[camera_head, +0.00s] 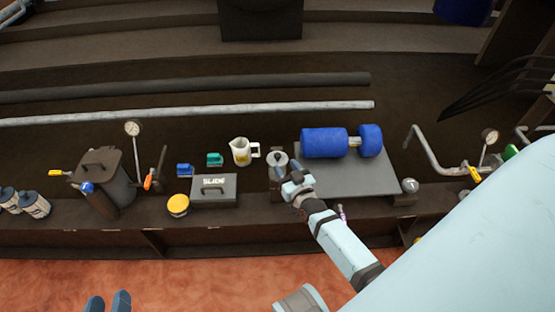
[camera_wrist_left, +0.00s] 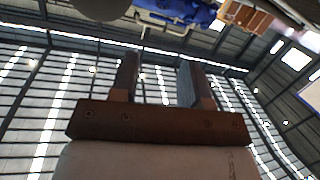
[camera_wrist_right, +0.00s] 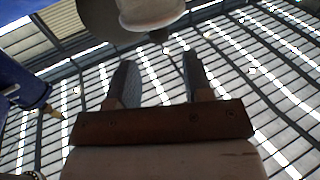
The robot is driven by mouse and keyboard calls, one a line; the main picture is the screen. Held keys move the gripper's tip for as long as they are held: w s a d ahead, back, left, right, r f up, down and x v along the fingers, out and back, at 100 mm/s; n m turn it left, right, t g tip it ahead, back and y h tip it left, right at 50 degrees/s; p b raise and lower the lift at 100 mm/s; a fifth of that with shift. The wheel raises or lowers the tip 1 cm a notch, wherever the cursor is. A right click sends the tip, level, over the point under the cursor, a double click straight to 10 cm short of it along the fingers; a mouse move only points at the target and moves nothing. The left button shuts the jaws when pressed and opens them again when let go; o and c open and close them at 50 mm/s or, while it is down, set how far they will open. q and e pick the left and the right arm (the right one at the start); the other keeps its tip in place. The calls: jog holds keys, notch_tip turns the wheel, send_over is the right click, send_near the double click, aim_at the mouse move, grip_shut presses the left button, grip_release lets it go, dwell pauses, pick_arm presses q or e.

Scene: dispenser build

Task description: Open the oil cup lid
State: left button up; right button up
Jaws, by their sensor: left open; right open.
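A small silver cup with a rounded top (camera_head: 278,160), which looks like the oil cup, stands on the bench at the left edge of a grey plate. My right gripper (camera_head: 284,172) is at the cup's near side and partly hides it. In the right wrist view its fingers (camera_wrist_right: 155,75) are apart with nothing between them. A pale rounded body (camera_wrist_right: 150,14) shows just beyond them; I cannot tell whether they touch it. My left gripper (camera_head: 107,302) is at the bottom edge of the head view, away from the bench, open and empty in its wrist view (camera_wrist_left: 157,75).
A blue motor (camera_head: 325,142) lies on the grey plate (camera_head: 350,180) to the right. A white jug (camera_head: 241,152), a grey box marked SLIDE (camera_head: 214,188), a yellow tin (camera_head: 178,205), and blue (camera_head: 185,170) and green (camera_head: 215,159) items stand left. A long pipe (camera_head: 190,112) runs behind.

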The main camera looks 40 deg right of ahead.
aim_at(278, 155)
jog(key=w, duration=0.2)
jog(key=w+b, duration=0.1)
jog(key=w+d+b, duration=0.1)
jog(key=w, duration=0.1)
jog(key=shift+w+f, duration=0.15)
jog(key=shift+w, duration=0.15)
pick_arm(q)
notch_tip(278, 155, up, 6)
jog(key=d+t+h, duration=0.2)
jog(key=t, duration=0.1)
jog(key=shift+w+d+r+b, duration=0.15)
jog(key=shift+d+r+b, duration=0.1)
jog(key=shift+b, duration=0.1)
pick_arm(e)
jog(key=shift+w, duration=0.45)
jog(key=shift+r, duration=0.2)
grip_shut()
